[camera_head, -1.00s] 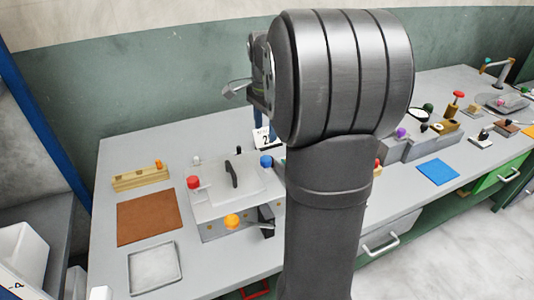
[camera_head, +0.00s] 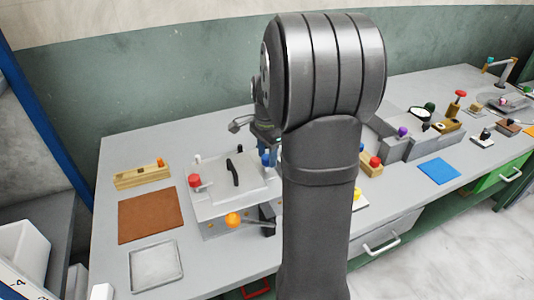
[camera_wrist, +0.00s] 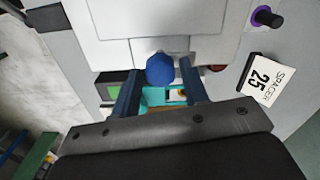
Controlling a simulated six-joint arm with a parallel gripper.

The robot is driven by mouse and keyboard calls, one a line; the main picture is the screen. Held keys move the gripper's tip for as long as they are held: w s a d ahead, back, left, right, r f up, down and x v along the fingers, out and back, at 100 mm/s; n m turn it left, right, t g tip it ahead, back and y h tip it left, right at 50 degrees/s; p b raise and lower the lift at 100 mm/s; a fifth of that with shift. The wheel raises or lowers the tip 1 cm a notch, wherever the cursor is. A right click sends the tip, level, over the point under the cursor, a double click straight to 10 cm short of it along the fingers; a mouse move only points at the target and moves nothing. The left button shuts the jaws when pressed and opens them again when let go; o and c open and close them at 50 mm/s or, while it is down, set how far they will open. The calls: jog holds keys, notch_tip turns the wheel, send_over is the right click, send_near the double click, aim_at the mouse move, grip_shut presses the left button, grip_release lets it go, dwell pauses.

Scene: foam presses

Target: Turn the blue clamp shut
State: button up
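The blue clamp shows as a round blue knob (camera_wrist: 160,69) in the wrist view, at the edge of a pale grey press (camera_wrist: 110,20). In the head view the blue knob (camera_head: 266,159) is at the right back corner of the press (camera_head: 214,199), partly hidden by my arm. My gripper (camera_wrist: 158,76) is open, with one dark blue finger on each side of the knob. I see gaps beside the knob; whether a fingertip touches it I cannot tell. In the head view my gripper (camera_head: 265,140) is mostly hidden behind my arm.
The press also bears a red knob (camera_head: 194,180), a black handle (camera_head: 233,172) and an orange knob (camera_head: 233,220). A brown mat (camera_head: 151,215) and a clear tray (camera_head: 156,265) lie to its left. A "SPACER 25" card (camera_wrist: 265,80) is at the right in the wrist view.

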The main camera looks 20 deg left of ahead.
jog(key=c, duration=0.6)
jog(key=shift+c, duration=0.2)
jog(key=shift+n, duration=0.3)
jog(key=n, duration=1.1)
jog(key=shift+n, duration=0.3)
jog(key=n, duration=0.5)
jog(key=shift+n, duration=0.3)
jog(key=shift+r, duration=0.1)
jog(key=o, duration=1)
